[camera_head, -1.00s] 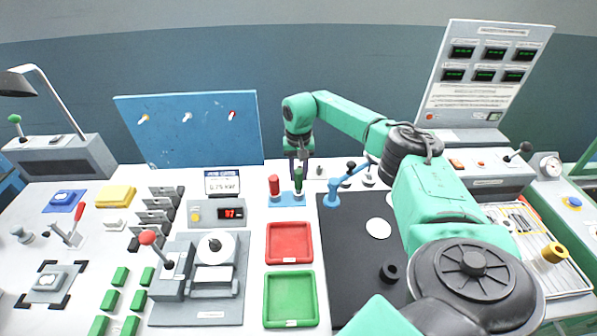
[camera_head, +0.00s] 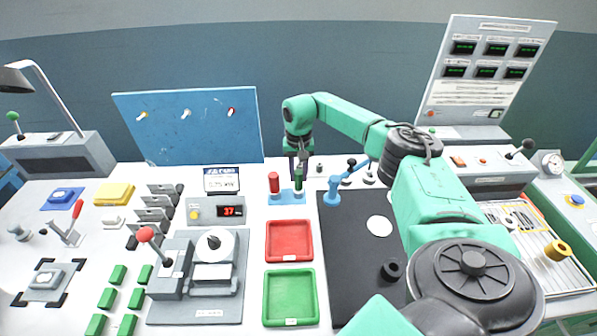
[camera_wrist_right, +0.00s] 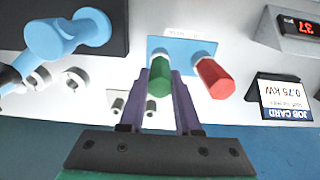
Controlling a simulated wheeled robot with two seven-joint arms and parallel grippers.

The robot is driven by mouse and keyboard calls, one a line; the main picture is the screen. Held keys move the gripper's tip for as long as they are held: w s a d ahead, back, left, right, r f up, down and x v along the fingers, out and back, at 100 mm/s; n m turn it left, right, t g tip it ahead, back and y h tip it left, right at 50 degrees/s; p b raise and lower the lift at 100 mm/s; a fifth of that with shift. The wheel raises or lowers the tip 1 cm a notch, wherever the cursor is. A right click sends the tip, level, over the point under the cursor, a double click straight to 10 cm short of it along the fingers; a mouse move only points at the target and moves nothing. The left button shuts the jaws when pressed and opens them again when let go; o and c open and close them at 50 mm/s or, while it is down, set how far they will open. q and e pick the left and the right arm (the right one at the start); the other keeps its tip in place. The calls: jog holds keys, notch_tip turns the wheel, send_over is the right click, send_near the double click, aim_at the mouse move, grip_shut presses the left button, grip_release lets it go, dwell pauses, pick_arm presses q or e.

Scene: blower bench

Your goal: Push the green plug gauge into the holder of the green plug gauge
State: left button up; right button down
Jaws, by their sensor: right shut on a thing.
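The green plug gauge (camera_head: 298,179) stands upright at the right side of a light blue holder base (camera_head: 285,198), beside a red plug gauge (camera_head: 274,184). In the right wrist view the green plug gauge (camera_wrist_right: 159,77) is between the two fingers of my right gripper (camera_wrist_right: 172,88), with the red one (camera_wrist_right: 214,77) just to its right. My right gripper (camera_head: 298,168) points down and is shut on the green plug gauge. Its lower end is at the blue base (camera_wrist_right: 182,46); how deep it sits cannot be told. My left gripper is not in view.
A blue stand (camera_head: 332,192) with a tilted arm is close on the right, on the black mat (camera_head: 350,250). Small grey pegs stand behind. A job card (camera_head: 221,180) stands to the left. Red (camera_head: 289,257) and green (camera_head: 267,297) trays lie in front.

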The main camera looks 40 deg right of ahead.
jog(key=shift+f+b, duration=0.3)
jog(key=shift+f, duration=0.1)
dwell(0.3)
jog(key=c, duration=0.5)
grip_release()
jog(key=shift+r, duration=0.1)
notch_tip(320, 180, up, 14)
jog(key=shift+r+b, duration=0.25)
jog(key=shift+b, duration=0.65)
